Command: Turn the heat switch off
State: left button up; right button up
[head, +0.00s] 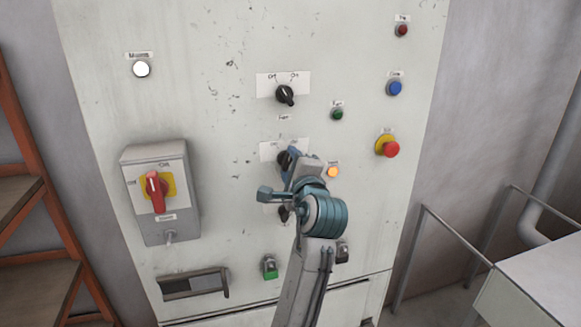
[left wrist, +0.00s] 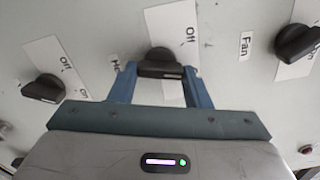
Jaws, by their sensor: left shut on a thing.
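The heat switch is a black rotary knob (left wrist: 160,58) on a white plate, the middle one of three in a column. In the head view the heat switch (head: 283,158) is partly hidden by my left gripper (head: 296,162). In the left wrist view my left gripper (left wrist: 160,74) has one blue finger on each side of the knob, shut on it. A label beginning "He" (left wrist: 116,50) shows beside it, partly covered. "Off" is readable on its plate; its other position mark is hidden. My right gripper is not in view.
The fan switch (head: 285,94) is above, another knob (head: 284,213) below. An orange lamp (head: 332,172) glows right of the heat switch. A red-handled switch box (head: 160,195) juts out at left; a red button (head: 390,149) is at right. A railing (head: 455,235) stands lower right.

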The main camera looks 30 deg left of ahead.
pick_arm(q)
jog(key=n+b, duration=0.2)
jog(key=n, duration=0.3)
jog(key=shift+r, duration=0.1)
jog(key=shift+r+n+b, duration=0.2)
jog(key=shift+n+b, duration=0.65)
jog(key=shift+n, duration=1.25)
jog(key=shift+r, duration=0.1)
jog(key=o, duration=0.9)
jog(key=shift+o, duration=0.4)
jog(key=shift+w, duration=0.15)
jog(key=shift+f, duration=0.2)
